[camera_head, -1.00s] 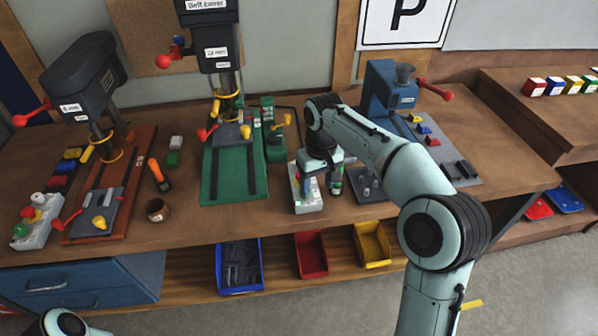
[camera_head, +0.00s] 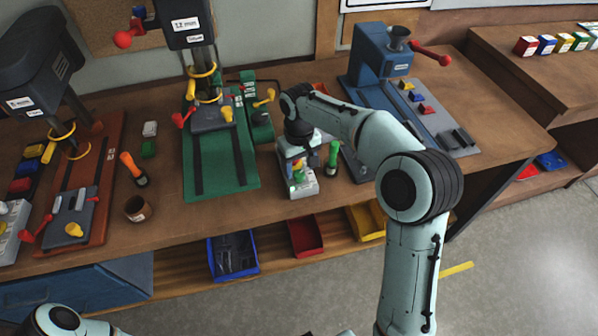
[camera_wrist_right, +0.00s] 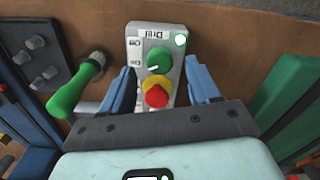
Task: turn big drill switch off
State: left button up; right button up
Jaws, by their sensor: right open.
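A pale control box labelled "Drill" (camera_wrist_right: 136,32) stands on the bench in front of the drills. In the right wrist view it has a green rotary knob (camera_wrist_right: 159,60) with a white mark, and a red button on a yellow collar (camera_wrist_right: 156,93). The box also shows in the head view (camera_head: 303,191), partly hidden by my gripper. My right gripper (camera_wrist_right: 160,70) is open and empty, its blue fingers on either side of the box and its knob. I cannot tell whether they touch it. The big drill with a green base (camera_head: 218,160) stands behind, to the left. My left gripper is out of view.
A green-handled tool (camera_wrist_right: 75,88) stands close to the box. A drill on a brown base (camera_head: 98,205) is at left, a blue machine (camera_head: 372,58) at right. Blue (camera_head: 234,270) and red (camera_head: 306,252) bins sit below the bench front.

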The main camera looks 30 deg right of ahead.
aim_at(299, 177)
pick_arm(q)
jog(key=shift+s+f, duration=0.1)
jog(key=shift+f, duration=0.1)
pick_arm(e)
jog(key=shift+w+f, duration=0.1)
jog(key=shift+f, duration=1.2)
jog(key=c, duration=1)
jog(key=shift+c, duration=0.2)
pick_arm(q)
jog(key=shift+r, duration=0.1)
pick_arm(e)
jog(key=shift+m, duration=0.5)
jog(key=m, duration=0.4)
jog(key=shift+m, duration=0.3)
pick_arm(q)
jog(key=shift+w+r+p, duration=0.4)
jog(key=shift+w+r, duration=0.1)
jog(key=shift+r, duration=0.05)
pick_arm(e)
jog(key=m, duration=0.6)
jog(key=shift+m, duration=0.4)
